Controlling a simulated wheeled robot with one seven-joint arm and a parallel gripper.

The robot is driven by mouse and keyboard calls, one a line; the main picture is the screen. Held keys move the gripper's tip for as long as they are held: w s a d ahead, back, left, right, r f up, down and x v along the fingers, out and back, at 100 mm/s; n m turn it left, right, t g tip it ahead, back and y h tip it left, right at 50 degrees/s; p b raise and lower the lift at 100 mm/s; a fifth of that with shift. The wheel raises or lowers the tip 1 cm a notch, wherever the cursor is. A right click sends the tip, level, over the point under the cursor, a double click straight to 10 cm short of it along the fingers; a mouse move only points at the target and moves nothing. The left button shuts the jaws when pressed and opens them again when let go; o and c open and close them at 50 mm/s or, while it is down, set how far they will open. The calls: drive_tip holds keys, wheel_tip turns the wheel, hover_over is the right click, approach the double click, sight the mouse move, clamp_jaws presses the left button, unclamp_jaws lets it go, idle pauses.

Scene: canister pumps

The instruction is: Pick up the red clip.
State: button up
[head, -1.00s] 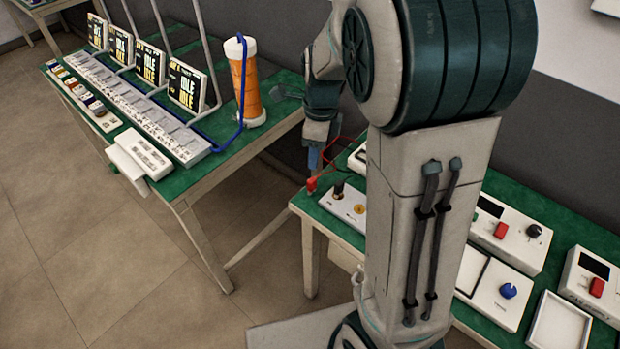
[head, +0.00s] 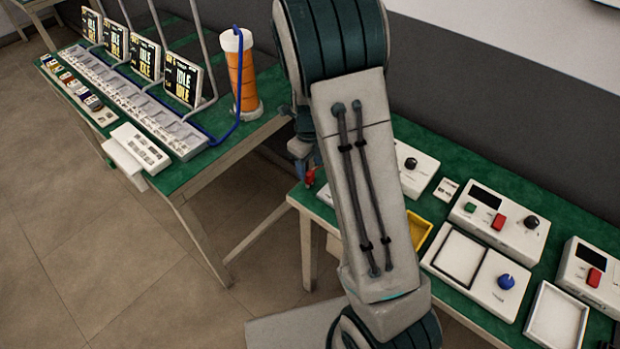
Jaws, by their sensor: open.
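The red clip (head: 310,177) is a small red shape at the left end of the right-hand green table. It shows just left of my arm, and its wire is hidden. My gripper (head: 305,168) is at the clip, with its fingers beside or around it; I cannot tell which, or whether they touch. The gripper is open. My arm covers much of the gripper and the white box by the clip.
The right-hand green table (head: 455,180) holds white instruments with knobs, a yellow tray (head: 419,231) and a white tray (head: 556,316). The left table carries display panels and an orange canister (head: 244,85) with a blue tube. Floor lies open between the tables.

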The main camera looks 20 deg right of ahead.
sight(310, 172)
drive_tip(key=f, duration=0.5)
drive_tip(key=shift+s+a+f, duration=0.1)
drive_tip(key=shift+s, duration=0.15)
drive_tip(key=c, duration=1.1)
drive_tip(key=shift+o, duration=0.2)
